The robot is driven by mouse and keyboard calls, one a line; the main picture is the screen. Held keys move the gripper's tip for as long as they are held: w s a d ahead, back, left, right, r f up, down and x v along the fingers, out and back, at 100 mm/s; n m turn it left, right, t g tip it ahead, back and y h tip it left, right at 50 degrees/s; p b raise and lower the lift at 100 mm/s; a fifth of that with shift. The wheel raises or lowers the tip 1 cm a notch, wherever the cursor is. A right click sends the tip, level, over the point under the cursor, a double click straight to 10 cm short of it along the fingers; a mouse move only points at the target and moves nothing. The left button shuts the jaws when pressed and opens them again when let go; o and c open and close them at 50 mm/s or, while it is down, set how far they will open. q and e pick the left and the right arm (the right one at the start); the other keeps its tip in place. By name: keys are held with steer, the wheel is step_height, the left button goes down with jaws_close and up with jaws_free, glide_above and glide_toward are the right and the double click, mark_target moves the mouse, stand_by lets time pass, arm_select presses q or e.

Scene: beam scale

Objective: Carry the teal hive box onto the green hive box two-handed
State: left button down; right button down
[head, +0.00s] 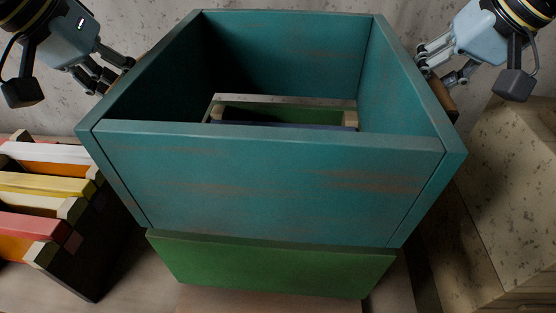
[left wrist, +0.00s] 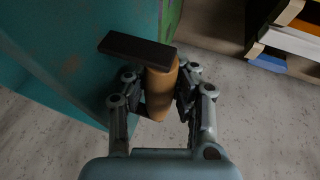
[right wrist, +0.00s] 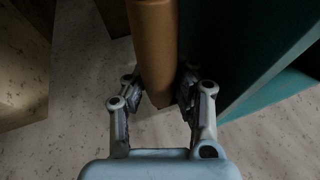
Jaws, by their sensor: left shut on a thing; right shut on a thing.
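The teal hive box (head: 270,180) is an open, bottomless frame with worn paint, held above or at the top of the green hive box (head: 270,265). I cannot tell whether the two touch. Through the teal box I see frame tops inside the green box. My left gripper (head: 120,75) is at the teal box's left side, shut on a wooden handle (left wrist: 160,90) in the left wrist view. My right gripper (head: 435,72) is at the right side, shut on the other wooden handle (right wrist: 153,45) in the right wrist view.
A dark rack (head: 95,245) with white, yellow and red hive frames stands at the left, close to the boxes. A speckled stone-like block (head: 515,190) stands at the right. A light wooden surface (head: 260,300) shows under the green box.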

mark_target(438, 79)
arm_select(q)
steer(key=shift+f+b, duration=0.7)
steer(key=shift+f, duration=0.05)
arm_select(e)
steer(key=shift+f, duration=0.75)
arm_select(q)
steer(key=c, duration=1.1)
jaws_free()
steer(key=shift+s+r, duration=0.1)
steer(key=shift+s, duration=0.05)
arm_select(e)
steer(key=c, duration=1.1)
jaws_free()
steer(key=shift+s+r, duration=0.1)
steer(key=shift+s, duration=0.05)
steer(key=shift+r, duration=0.1)
steer(key=shift+s+d+r, duration=0.1)
steer(key=shift+d+r, duration=0.05)
steer(key=shift+r, duration=0.15)
steer(key=v, duration=0.3)
steer(key=shift+d+r, duration=0.1)
steer(key=shift+r, duration=0.15)
steer(key=s+d, duration=0.6)
steer(key=s, duration=0.5)
steer(key=shift+r, duration=0.2)
